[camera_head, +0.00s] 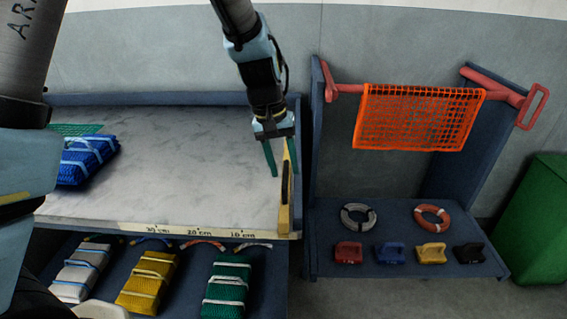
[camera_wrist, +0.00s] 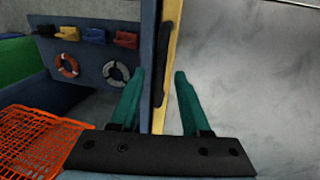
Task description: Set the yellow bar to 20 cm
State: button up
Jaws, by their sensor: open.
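The yellow bar (camera_head: 284,215) lies across the right end of the pale marbled table (camera_head: 190,165), with a black handle (camera_head: 286,182) along it. Its front end is right of the 10 cm mark on the scale (camera_head: 195,232) along the table's front edge. My gripper (camera_head: 283,172) is open above the bar's far part, its green fingers pointing down. In the wrist view the bar (camera_wrist: 172,60) and its black handle (camera_wrist: 167,48) run between the two spread fingers of my gripper (camera_wrist: 160,72). I cannot tell whether either finger touches the bar.
A blue bundle (camera_head: 85,160) lies at the table's left end. Wrapped bundles (camera_head: 227,285) lie on a shelf below. To the right, a blue rack (camera_head: 317,200) carries an orange net (camera_head: 415,117), rings and small coloured blocks. The table's middle is clear.

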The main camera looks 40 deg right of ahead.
jog(key=shift+c, duration=0.3)
grip_shut()
dwell(1.2)
